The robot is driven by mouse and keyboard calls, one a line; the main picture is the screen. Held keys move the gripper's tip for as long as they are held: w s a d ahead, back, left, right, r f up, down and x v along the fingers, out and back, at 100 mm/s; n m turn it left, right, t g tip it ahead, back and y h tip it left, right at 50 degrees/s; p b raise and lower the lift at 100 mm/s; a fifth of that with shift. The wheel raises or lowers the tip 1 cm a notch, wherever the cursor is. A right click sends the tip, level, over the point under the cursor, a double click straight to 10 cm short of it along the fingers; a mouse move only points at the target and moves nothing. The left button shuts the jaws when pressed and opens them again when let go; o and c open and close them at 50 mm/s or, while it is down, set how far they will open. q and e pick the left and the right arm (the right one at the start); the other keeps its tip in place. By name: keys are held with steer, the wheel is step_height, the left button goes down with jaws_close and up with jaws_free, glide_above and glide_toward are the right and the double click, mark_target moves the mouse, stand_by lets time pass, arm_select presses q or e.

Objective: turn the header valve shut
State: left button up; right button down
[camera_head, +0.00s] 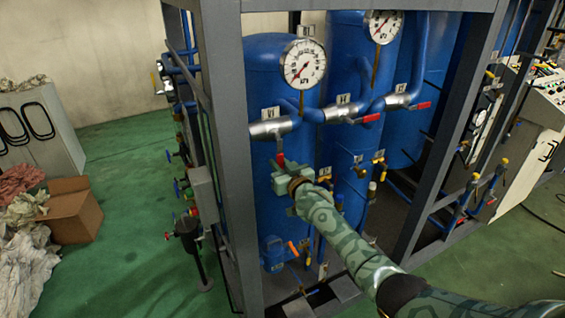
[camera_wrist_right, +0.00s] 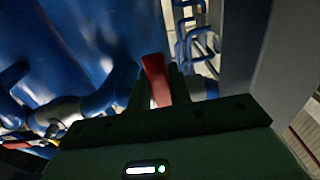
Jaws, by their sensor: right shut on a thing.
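The header valve at the left (camera_head: 273,127) is a silver fitting on a blue pipe, below a small white tag. Its red lever (camera_head: 280,159) hangs down from it. My right gripper (camera_head: 284,168) reaches this lever from below right and is shut on it. In the right wrist view the red lever (camera_wrist_right: 156,80) stands up between the two dark fingers. My left gripper is in neither view.
Two similar valves with red levers (camera_head: 371,118) (camera_head: 420,105) sit to the right. A grey frame post (camera_head: 225,130) stands close left of my gripper. Green floor is open at left, beside a cardboard box (camera_head: 73,212).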

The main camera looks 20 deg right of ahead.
steer(key=shift+f, duration=0.1)
stand_by(0.3)
steer(key=c, duration=1.3)
jaws_free()
steer(key=shift+a, duration=0.1)
steer(key=shift+s, duration=0.15)
steer(key=s, duration=0.5)
steer(key=s+d, duration=0.1)
steer(key=s, duration=0.4)
steer(key=s+p, duration=0.1)
steer(key=s, duration=0.5)
steer(key=shift+d, duration=0.15)
